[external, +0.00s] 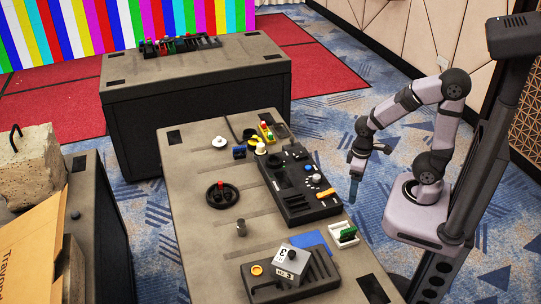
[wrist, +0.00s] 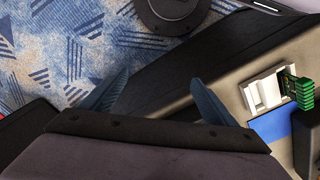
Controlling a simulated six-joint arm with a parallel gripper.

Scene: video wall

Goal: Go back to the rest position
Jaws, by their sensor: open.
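My gripper (external: 355,180) hangs at the end of my raised, bent arm in the external view. It is beyond the right edge of the table (external: 205,155), over the blue carpet, and apart from everything. In the wrist view my gripper (wrist: 157,100) shows two blue fingers spread wide with nothing between them. Below them are carpet, a dark strip and the table's edge.
On the table stand a black control panel (external: 300,185), a white holder with a green piece (external: 344,235), a blue pad (external: 311,243), a grey cube (external: 291,260) and a round black dial (external: 222,195). A dark post (external: 490,130) stands close beside my arm. Carpet beside the table is clear.

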